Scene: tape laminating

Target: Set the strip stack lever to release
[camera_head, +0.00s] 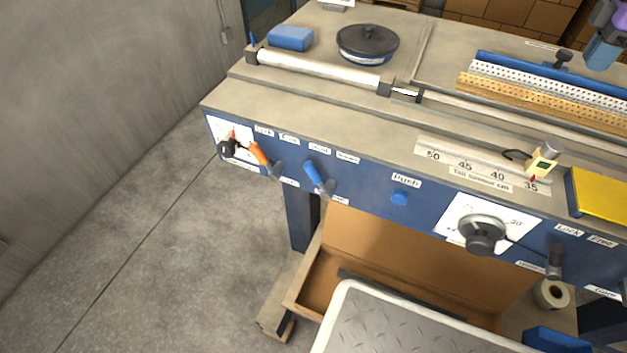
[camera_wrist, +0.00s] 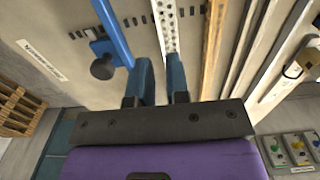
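The strip stack is on the right of the bench in the head view: a blue bar (camera_head: 520,73), a white perforated strip (camera_head: 545,84) and a yellowish perforated strip (camera_head: 540,99). A black knob (camera_head: 563,58) stands behind the bar; in the wrist view the knob (camera_wrist: 103,68) is left of my fingers. The front panel carries an orange-handled lever (camera_head: 262,156), a blue-handled lever (camera_head: 317,176) and a black lever (camera_head: 555,260). Their small labels are too blurred to tell which is the strip stack's. My gripper (camera_wrist: 161,75) is open and empty, above the strip stack.
A yellow block (camera_head: 600,193) sits at the bench's right front, beside a ruler scale (camera_head: 480,168). A black dial (camera_head: 481,235) and blue push button (camera_head: 400,198) stick out of the panel. A grey-topped platform (camera_head: 410,320) stands before the bench. The floor at left is clear.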

